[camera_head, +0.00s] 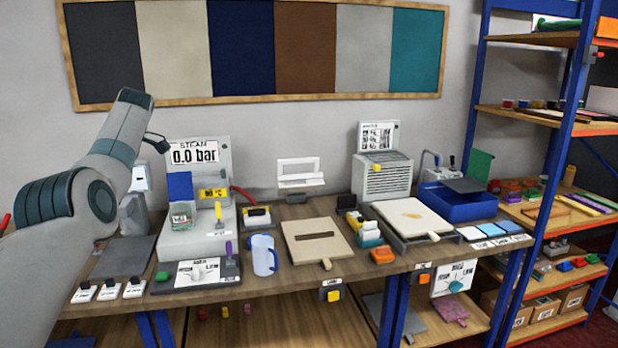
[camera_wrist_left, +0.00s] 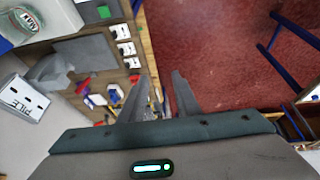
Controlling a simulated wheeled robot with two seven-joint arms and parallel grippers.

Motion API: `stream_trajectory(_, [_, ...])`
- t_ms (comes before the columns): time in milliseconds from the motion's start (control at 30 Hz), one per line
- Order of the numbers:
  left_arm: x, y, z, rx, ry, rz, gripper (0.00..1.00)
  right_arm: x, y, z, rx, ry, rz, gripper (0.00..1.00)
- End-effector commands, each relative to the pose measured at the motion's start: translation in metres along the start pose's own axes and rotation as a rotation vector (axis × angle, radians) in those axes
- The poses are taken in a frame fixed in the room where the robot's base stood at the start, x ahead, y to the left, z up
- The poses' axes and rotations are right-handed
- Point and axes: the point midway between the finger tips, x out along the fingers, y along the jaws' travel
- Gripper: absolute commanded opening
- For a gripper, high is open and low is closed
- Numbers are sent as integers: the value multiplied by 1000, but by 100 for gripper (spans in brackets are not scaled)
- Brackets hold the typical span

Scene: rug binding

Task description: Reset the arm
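My left arm (camera_head: 75,195) rises from the lower left in the head view, over the left end of the bench; its fingers cannot be made out there. In the left wrist view my left gripper (camera_wrist_left: 160,75) shows two grey fingers spread apart with nothing between them. They are near the bench's front edge, against the red floor. My right arm and gripper are in neither view.
The wooden bench (camera_head: 290,278) holds a steam unit (camera_head: 195,235), a blue-white jug (camera_head: 263,255), a wooden board (camera_head: 317,242), a grey vented box (camera_head: 383,178) and a blue bin (camera_head: 458,207). Blue-framed shelves (camera_head: 545,120) stand right. The red floor (camera_wrist_left: 215,45) looks clear beside the bench.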

Motion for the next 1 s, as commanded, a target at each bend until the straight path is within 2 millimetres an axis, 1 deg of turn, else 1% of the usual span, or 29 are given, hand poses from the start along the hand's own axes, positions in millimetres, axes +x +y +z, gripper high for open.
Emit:
stream_trajectory(267, [31, 5, 14, 55, 10, 5, 29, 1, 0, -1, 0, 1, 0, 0])
stream_trajectory(367, [48, 7, 22, 85, 15, 7, 29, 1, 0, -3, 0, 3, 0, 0])
stream_trajectory(467, [69, 10, 32, 124, 21, 9, 29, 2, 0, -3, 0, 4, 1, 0])
stream_trajectory(567, [96, 11, 44, 171, 27, 13, 29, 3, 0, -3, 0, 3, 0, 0])
stream_trajectory(667, [127, 12, 59, 227, 33, 19, 29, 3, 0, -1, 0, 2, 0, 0])
stream_trajectory(700, [143, 12, 66, 255, 38, 20, 29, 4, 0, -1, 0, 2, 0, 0])
stream_trajectory(767, [170, 10, 79, 304, 42, 23, 29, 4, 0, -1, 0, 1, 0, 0])
stream_trajectory(800, [191, 9, 88, 342, 45, 26, 29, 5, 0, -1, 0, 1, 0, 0])
stream_trajectory(867, [223, 4, 103, 399, 49, 30, 29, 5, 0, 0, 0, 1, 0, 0])
stream_trajectory(900, [244, 1, 112, 438, 52, 35, 29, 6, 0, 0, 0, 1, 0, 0])
stream_trajectory(967, [274, -4, 126, 495, 55, 41, 29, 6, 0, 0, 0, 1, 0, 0])
stream_trajectory(1000, [294, -10, 135, 534, 55, 44, 29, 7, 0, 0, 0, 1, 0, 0])
